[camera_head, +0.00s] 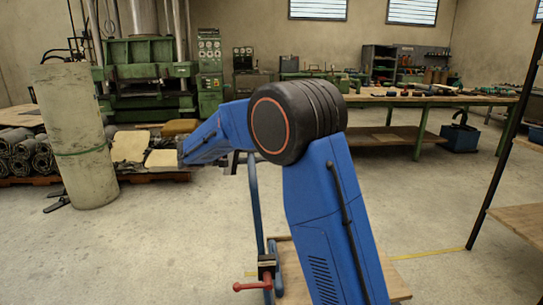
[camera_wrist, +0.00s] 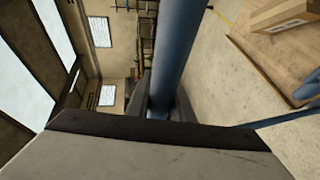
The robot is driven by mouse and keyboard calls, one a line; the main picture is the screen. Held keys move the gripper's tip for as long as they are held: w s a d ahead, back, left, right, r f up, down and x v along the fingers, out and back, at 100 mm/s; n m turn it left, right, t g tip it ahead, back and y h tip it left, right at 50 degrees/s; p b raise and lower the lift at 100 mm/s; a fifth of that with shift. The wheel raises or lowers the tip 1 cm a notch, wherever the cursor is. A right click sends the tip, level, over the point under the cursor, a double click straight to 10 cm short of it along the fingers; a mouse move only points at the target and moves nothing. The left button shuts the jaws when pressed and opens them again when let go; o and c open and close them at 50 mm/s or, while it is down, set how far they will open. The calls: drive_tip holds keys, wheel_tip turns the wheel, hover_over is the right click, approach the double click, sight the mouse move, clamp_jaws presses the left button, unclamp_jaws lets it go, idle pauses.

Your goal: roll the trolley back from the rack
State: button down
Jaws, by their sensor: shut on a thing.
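The trolley shows in the head view as an upright blue post (camera_head: 256,205) and a wooden deck (camera_head: 396,284), largely hidden behind my blue arm. A red-handled clamp or lever (camera_head: 254,285) sits low by the post. My gripper (camera_head: 234,160) is at the top of the post, partly covered by my wrist. In the wrist view my gripper (camera_wrist: 160,108) is shut on a blue bar (camera_wrist: 181,45), the trolley's handle. A wooden board (camera_wrist: 262,62), which looks like the deck, carries a cardboard box (camera_wrist: 287,12). The rack (camera_head: 505,145) has a dark post and wooden shelves at the right.
A tall pale roll (camera_head: 75,140) stands on the floor at the left, beside a pallet of dark rolls (camera_head: 30,155). A green workbench (camera_head: 420,100) runs along the back. Open concrete floor lies between, with a yellow line (camera_head: 430,252) near the rack.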

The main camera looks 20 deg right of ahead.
drive_tip(key=shift+w+a, duration=0.15)
drive_tip(key=shift+a, duration=0.35)
drive_tip(key=c, duration=1.6)
unclamp_jaws()
drive_tip(key=shift+a+f, duration=0.1)
drive_tip(key=shift+a, duration=0.15)
drive_tip(key=shift+o, duration=0.2)
drive_tip(key=v, duration=1.7)
drive_tip(key=shift+a, duration=0.15)
drive_tip(key=shift+a, duration=0.1)
